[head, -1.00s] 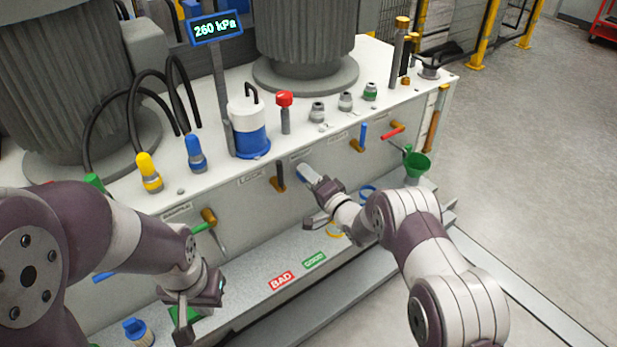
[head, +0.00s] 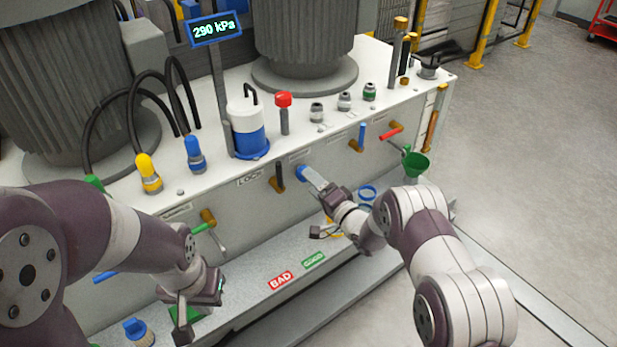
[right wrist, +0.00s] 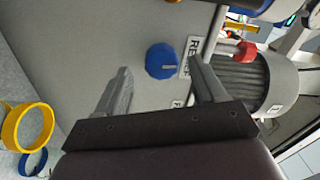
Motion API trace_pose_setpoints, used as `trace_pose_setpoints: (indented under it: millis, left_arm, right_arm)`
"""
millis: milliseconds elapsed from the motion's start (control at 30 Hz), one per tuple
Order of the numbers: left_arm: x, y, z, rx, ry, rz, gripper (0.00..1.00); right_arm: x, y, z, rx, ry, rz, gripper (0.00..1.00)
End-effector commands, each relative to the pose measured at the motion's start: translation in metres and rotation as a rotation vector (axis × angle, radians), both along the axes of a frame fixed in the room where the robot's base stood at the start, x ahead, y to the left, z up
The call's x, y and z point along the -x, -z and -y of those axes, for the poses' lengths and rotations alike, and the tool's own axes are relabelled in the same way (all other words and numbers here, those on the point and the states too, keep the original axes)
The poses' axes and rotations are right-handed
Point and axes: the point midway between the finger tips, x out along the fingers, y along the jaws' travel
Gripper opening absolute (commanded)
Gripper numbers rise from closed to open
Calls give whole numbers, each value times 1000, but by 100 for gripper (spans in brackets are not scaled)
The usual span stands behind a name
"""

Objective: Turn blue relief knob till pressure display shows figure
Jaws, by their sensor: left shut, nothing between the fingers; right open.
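The pressure display (head: 215,29) reads 290 kPa on its post at the upper left of the head view. The blue relief knob (head: 302,172) sits on the front face of the white cabinet, just beyond my right fingers. In the right wrist view the blue knob (right wrist: 162,62) shows whole, with a pale mark, ahead of the space between the fingers. My right gripper (right wrist: 160,85) is open and empty, apart from the knob; it also shows in the head view (head: 311,204). My left gripper (head: 182,318) is shut and empty, low at the left, away from the knob.
A black-handled lever (head: 278,176) stands just left of the knob and a blue-handled lever (head: 361,136) to its right. A green funnel (head: 415,163) is further right. BAD (head: 281,281) and green labels lie on the lower ledge.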

Motion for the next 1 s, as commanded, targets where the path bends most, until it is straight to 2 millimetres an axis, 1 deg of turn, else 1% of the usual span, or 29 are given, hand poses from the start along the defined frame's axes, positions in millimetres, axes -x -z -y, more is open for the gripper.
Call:
trace_pose_setpoints:
  millis: [33, 200, 300, 400, 533, 933, 1000]
  left_arm:
    - [0, -6, 0, 0, 0, 0, 0]
    - [0, -13, 0, 0, 0, 0, 0]
    - [0, -15, 0, 0, 0, 0, 0]
    - [0, -16, 0, 0, 0, 0, 0]
    - [0, -16, 0, 0, 0, 0, 0]
    - [0, -16, 0, 0, 0, 0, 0]
    - [0, -16, 0, 0, 0, 0, 0]
  right_arm:
    - [10, -3, 9, 1, 3, -3, 70]
    - [48, -1, 36, 0, 2, -2, 70]
    - [64, 0, 48, 0, 2, -3, 70]
    - [74, 1, 55, 0, 2, 0, 70]
    - [79, 2, 58, -1, 0, -1, 70]
    - [79, 2, 58, 1, 0, 1, 70]
    - [78, 5, 58, 40, 2, 14, 70]
